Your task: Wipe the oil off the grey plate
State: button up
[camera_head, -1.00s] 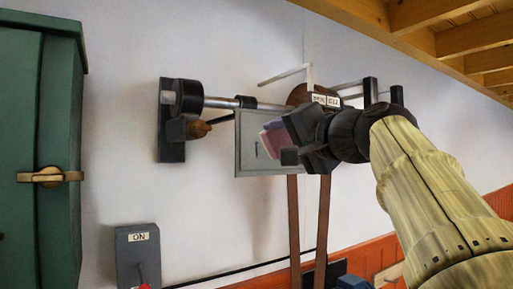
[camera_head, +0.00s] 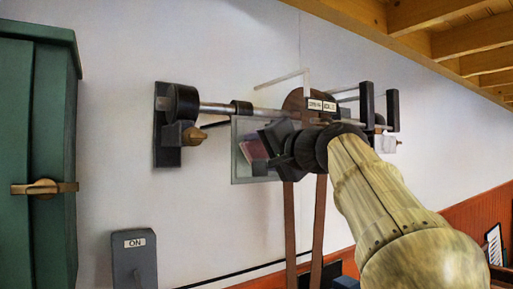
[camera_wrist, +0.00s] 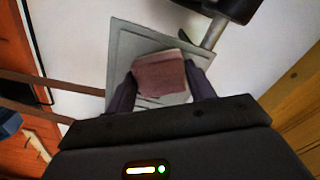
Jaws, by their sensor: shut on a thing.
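The grey plate (camera_head: 239,168) is upright on the white wall, below a horizontal metal shaft. It also shows in the wrist view (camera_wrist: 121,45), behind my gripper. A dusty pink pad (camera_wrist: 160,72), a cloth or sponge, is between my dark fingers. My gripper (camera_head: 262,149) is shut on this pad (camera_head: 254,156) and holds it in front of the plate. I cannot tell whether the pad touches the plate. The gripper and pad hide part of the plate. No oil can be made out on the visible part.
The shaft (camera_head: 217,108) runs from a dark wall bracket (camera_head: 167,155) to a brown pulley (camera_head: 297,101). Brown belts (camera_head: 290,225) hang below. A grey ON switch box (camera_head: 134,260) and a green cabinet (camera_head: 36,120) are left. Wall below the bracket is clear.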

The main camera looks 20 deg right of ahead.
jog(key=shift+x, duration=0.95)
dwell(0.8)
jog(key=shift+d, duration=0.1)
jog(key=shift+w+d, duration=0.15)
jog(key=shift+d, duration=0.7)
jog(key=shift+w+d, duration=0.1)
jog(key=shift+d, duration=0.7)
jog(key=shift+w+d, duration=0.3)
jog(key=shift+d, duration=0.45)
jog(key=shift+w+d, duration=0.25)
jog(key=shift+d, duration=0.5)
jog(key=shift+d, duration=0.15)
jog(key=shift+w+d, duration=0.2)
jog(key=shift+d, duration=0.65)
jog(key=shift+w+d, duration=0.15)
jog(key=shift+d, duration=0.65)
